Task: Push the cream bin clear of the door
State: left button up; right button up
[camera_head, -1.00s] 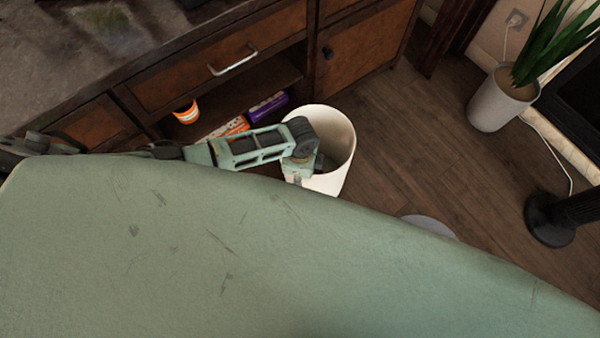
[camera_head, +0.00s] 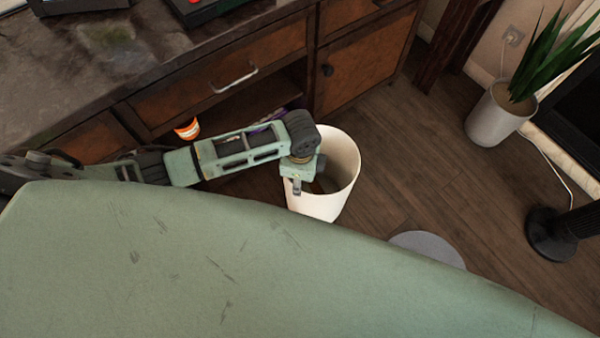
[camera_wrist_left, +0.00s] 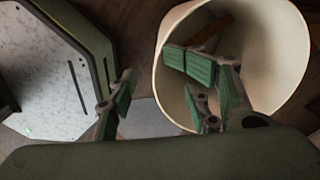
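The cream bin (camera_head: 342,185) stands upright on the wooden floor, in front of the cabinet. The cabinet door (camera_head: 365,55), brown with a dark knob, is shut behind it. My left arm reaches across the bin's left side, and my left gripper (camera_head: 297,182) points down at its rim, mostly hidden under the wrist. In the left wrist view my left gripper (camera_wrist_left: 152,72) is open. One finger is outside the bin (camera_wrist_left: 285,60), the other over its opening, with the rim between them. I cannot tell whether either touches the wall. My right gripper is not in view.
A grey round disc (camera_head: 428,248) lies on the floor right of the bin. A potted plant (camera_head: 497,112) and a black stand base (camera_head: 550,235) stand farther right, with a cable nearby. Floor between bin and plant is clear.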

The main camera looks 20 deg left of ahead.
pick_arm(q)
jog(key=shift+r, duration=1.7)
